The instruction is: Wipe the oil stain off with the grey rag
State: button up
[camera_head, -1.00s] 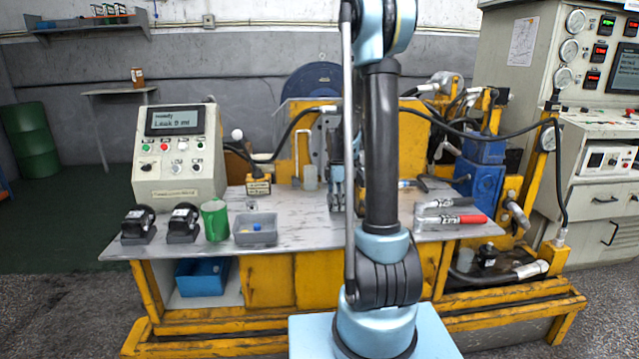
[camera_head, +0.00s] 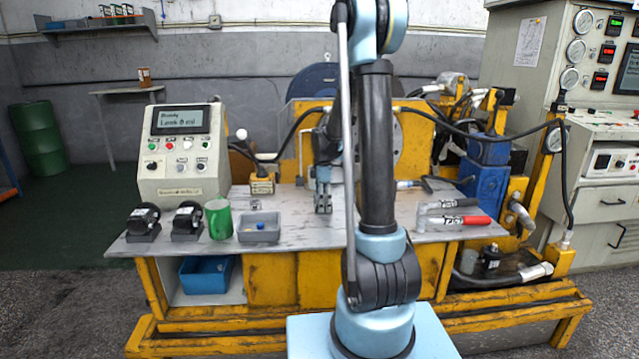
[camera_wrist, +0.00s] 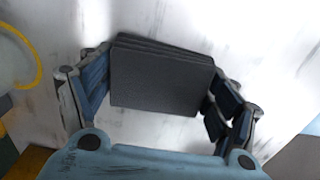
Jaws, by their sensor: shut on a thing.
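My gripper (camera_head: 323,205) is low over the worktable, left of the arm column in the head view. In the wrist view my gripper (camera_wrist: 168,72) is shut on the grey rag (camera_wrist: 160,88), a dark folded pad between its two fingers. The rag is too small to make out in the head view. Below it is the pale metal worktable top (camera_wrist: 150,140), with faint grey smudges and streaks. I cannot pick out a distinct oil stain; the rag and my arm may hide it.
A control box (camera_head: 182,150) stands on the left of the table. Black motor parts (camera_head: 187,220), a green mug (camera_head: 217,218) and a grey tray (camera_head: 259,229) line the front left. A red-handled tool (camera_head: 460,220) lies at right. A yellow-based lever (camera_head: 262,183) stands behind.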

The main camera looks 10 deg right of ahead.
jog(key=shift+a+r, duration=0.1)
jog(key=shift+a, duration=0.2)
notch_tip(320, 180, up, 3)
jog(key=shift+s, duration=0.1)
jog(key=shift+d+r, duration=0.15)
jog(key=shift+r, duration=2.5)
